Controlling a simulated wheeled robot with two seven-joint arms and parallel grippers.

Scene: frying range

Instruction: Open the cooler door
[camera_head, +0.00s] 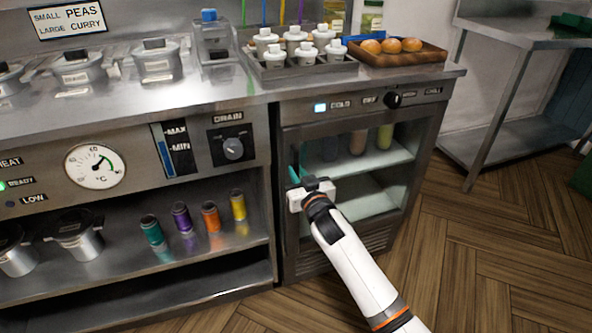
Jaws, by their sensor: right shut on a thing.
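The cooler (427,118) stands under the right part of the counter. Through its front I see pale shelves and several coloured bottles. The cooler door (372,192) appears to lie in its frame; I cannot tell whether it is slightly ajar. Its teal handle (295,164) runs upright along the left side of the front and is partly hidden by my gripper. My right gripper (309,188) is shut on the handle, with its arm coming in from the lower right. My left gripper is out of view.
A wooden tray (442,53) of buns and a rack of white-lidded jars (305,71) stand on the counter above. Coloured rolls (210,217) sit on the open shelf to the left. A steel table (520,38) stands at the right. Wooden floor (460,255) before the cooler is clear.

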